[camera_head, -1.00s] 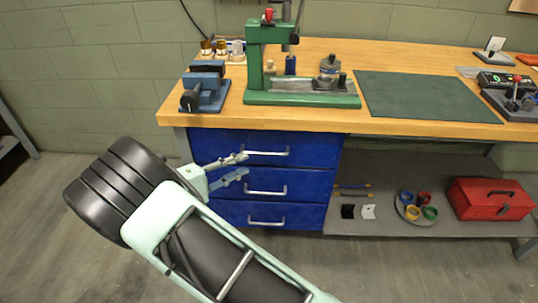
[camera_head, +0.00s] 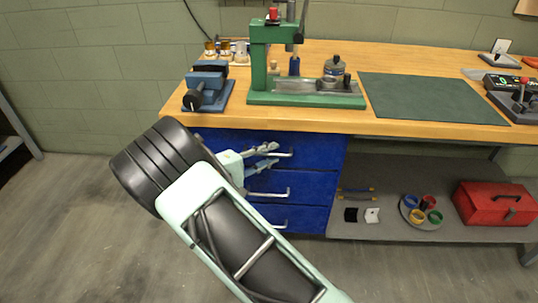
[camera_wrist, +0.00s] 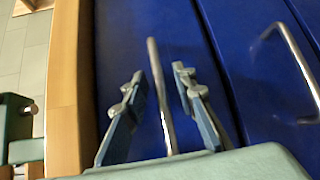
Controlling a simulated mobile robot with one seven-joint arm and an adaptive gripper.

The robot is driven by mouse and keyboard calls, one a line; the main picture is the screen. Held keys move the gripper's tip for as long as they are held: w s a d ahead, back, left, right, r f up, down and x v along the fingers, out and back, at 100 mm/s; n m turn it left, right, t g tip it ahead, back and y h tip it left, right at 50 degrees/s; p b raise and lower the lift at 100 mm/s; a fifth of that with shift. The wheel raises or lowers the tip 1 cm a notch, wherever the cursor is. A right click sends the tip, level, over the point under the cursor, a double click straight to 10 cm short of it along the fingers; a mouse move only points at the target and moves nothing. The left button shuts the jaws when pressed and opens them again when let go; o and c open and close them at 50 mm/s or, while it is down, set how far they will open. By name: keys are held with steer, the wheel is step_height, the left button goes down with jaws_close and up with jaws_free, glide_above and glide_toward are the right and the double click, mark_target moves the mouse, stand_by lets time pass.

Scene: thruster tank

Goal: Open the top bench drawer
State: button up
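The blue top bench drawer (camera_head: 312,150) is at the top of a stack under the wooden benchtop, and its front looks flush with the bench. Its silver bar handle (camera_head: 286,154) is partly hidden by my gripper in the head view. My gripper (camera_head: 268,156) is open at that handle. In the wrist view, the handle (camera_wrist: 160,95) runs between the two spread fingers (camera_wrist: 157,88), with a visible gap on each side.
The second drawer's handle (camera_head: 268,194) lies just below; it also shows in the wrist view (camera_wrist: 295,70). The wooden benchtop (camera_head: 420,127) overhangs the drawers. A lower shelf (camera_head: 385,165) at right holds a red toolbox (camera_head: 495,203). Floor at left is clear.

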jaws_close()
steer(key=s+a+p, duration=0.1)
steer(key=s+p, duration=0.1)
steer(key=s, duration=3.2)
steer(key=shift+a, duration=0.15)
steer(key=shift+s, duration=0.1)
steer(key=shift+o, duration=0.2)
jaws_free()
steer(key=v, duration=1.2)
